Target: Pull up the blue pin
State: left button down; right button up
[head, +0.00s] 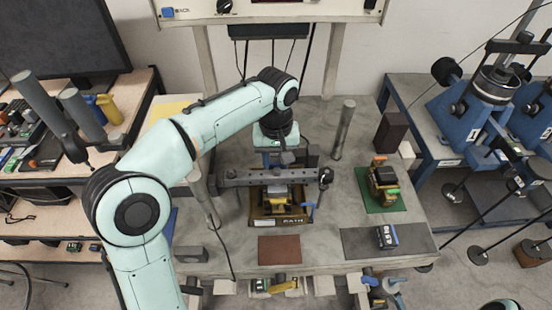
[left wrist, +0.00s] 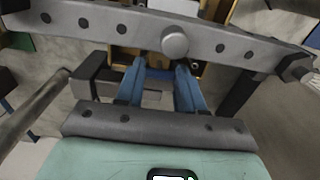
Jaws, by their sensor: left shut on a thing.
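The blue pin (head: 310,207) appears to be the small blue piece at the right side of the fixture box (head: 280,222) in the head view. A long grey bar (head: 246,180) with holes lies across the fixture. My left gripper (head: 273,164) is at the back edge of the bar's middle. My right gripper is not in view.
A metal post (head: 343,130) and a green mat (head: 382,192) with a small device stand to the right. A dark grey mat (head: 365,245) holds a blue box (head: 387,236). A brown pad (head: 279,250) lies in front of the fixture. The bench is clear around the mats.

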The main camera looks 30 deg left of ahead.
aim_at(276, 165)
pick_arm(q)
jog(key=shift+r, duration=0.4)
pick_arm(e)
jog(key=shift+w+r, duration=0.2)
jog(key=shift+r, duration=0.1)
pick_arm(q)
jog(key=c, duration=0.7)
grip_release()
jog(key=shift+f, duration=0.1)
notch_tip(276, 165, up, 13)
jog(key=p, duration=0.3)
jog(key=shift+r+p, duration=0.2)
jog(key=shift+p, duration=0.2)
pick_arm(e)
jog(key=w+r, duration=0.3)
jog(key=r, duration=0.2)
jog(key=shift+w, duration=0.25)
pick_arm(q)
jog(key=shift+s, duration=0.1)
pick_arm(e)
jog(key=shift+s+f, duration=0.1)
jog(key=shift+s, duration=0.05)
